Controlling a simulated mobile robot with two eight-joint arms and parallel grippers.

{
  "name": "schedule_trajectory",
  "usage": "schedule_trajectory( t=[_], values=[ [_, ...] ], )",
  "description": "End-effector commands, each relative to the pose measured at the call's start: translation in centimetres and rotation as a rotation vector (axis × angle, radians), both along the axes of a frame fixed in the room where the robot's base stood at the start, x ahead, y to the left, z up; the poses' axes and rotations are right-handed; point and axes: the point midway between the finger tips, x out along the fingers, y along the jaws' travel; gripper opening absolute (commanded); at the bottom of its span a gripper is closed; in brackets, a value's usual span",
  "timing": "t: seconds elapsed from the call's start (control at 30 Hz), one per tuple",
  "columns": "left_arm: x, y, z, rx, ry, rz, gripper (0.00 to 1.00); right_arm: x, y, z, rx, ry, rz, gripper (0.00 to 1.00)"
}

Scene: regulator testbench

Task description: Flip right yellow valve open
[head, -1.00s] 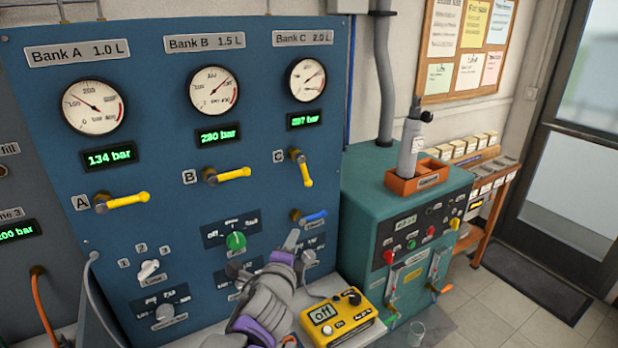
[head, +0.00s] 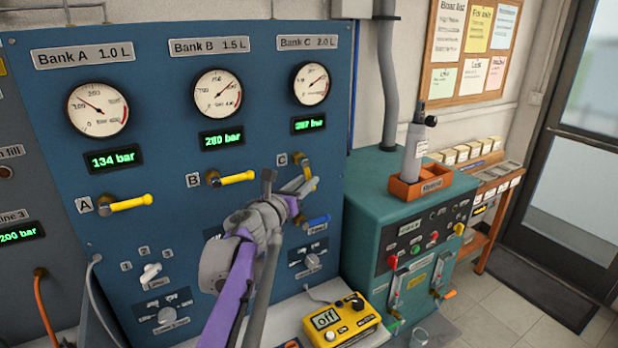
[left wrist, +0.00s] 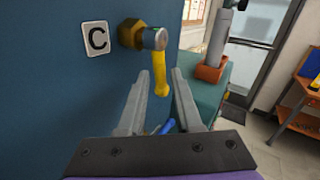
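The right yellow valve, at the C label, sits on the blue panel. Its brass body (head: 301,158) shows in the head view, with its handle partly hidden by my gripper. In the left wrist view, its yellow handle (left wrist: 160,72) hangs down from the body. My left gripper (head: 289,180) is at the valve. In the left wrist view, the open fingers (left wrist: 162,75) stand on either side of the handle's lower part, with gaps visible. I cannot tell how deep the handle sits between them. My right gripper is not in view.
A blue-handled valve (head: 315,221) is just below. Yellow valves A (head: 125,203) and B (head: 232,178) are to the left. A yellow device (head: 342,322) lies on the ledge below. A teal cabinet (head: 362,210) stands to the right, with an orange tray (head: 420,188) on top.

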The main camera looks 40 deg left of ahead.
Motion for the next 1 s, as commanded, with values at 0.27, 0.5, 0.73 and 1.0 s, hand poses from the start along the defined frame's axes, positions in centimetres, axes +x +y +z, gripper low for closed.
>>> schedule_trajectory(
  t=[0.27, 0.5, 0.73, 1.0],
  values=[
    [2.4, 0.4, 0.0, -0.003, -0.002, 0.0, 0.33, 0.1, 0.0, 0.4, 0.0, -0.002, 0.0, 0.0],
    [2.5, 0.5, 0.0, -0.002, 0.0, 0.001, 0.33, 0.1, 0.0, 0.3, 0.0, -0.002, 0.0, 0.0],
    [2.5, 0.5, 0.0, -0.002, 0.0, 0.001, 0.0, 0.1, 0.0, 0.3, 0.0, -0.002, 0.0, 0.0],
    [2.5, 0.5, 0.0, -0.002, -0.001, 0.0, 0.0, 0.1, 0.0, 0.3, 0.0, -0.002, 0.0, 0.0]
  ],
)
